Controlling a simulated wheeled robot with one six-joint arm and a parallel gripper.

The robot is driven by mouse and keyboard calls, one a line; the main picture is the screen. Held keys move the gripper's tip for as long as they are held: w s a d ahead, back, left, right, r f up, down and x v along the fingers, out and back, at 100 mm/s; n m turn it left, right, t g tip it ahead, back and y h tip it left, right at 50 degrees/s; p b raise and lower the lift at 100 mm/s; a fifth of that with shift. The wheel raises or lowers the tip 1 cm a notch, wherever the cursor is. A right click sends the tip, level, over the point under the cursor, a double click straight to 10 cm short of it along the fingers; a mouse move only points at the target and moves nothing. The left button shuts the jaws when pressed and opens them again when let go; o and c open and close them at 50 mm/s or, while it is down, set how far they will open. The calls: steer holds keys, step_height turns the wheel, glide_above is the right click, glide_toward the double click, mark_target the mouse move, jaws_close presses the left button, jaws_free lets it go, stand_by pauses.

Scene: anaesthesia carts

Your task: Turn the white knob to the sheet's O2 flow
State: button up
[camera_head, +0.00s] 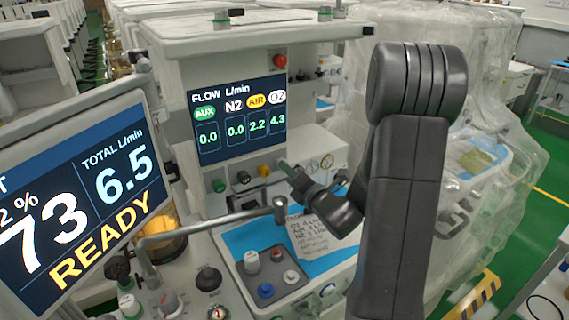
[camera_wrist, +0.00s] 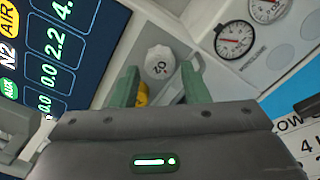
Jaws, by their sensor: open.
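The white knob (camera_wrist: 160,62), marked O2, is on the panel below the flow display in the wrist view. My gripper (camera_wrist: 162,76) is open, with its green fingertips at either side of the knob's lower part; I see no contact. In the head view my gripper (camera_head: 288,170) covers the knob at the right end of the knob row. The flow display (camera_head: 237,115) reads AUX 0.0, N2 0.0, AIR 2.2 and O2 4.3. The handwritten sheet (camera_head: 318,238) lies on the blue surface, partly behind my arm; its figures are too small to read surely.
Green (camera_head: 218,185), black (camera_head: 243,177) and yellow (camera_head: 263,170) knobs sit left of my gripper. Two round gauges (camera_wrist: 234,39) are right of the white knob. A metal bar (camera_head: 210,219) crosses in front. A monitor (camera_head: 75,200) reading READY stands at left.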

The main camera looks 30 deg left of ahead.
steer(key=shift+p+x, duration=0.3)
steer(key=shift+x, duration=1.6)
steer(key=c, duration=0.7)
steer(key=shift+f+n+b, duration=0.15)
steer(key=shift+n+b, duration=0.15)
steer(key=shift+b, duration=0.4)
steer(key=shift+n+b, duration=0.4)
steer(key=shift+b, duration=0.05)
steer(key=o, duration=0.7)
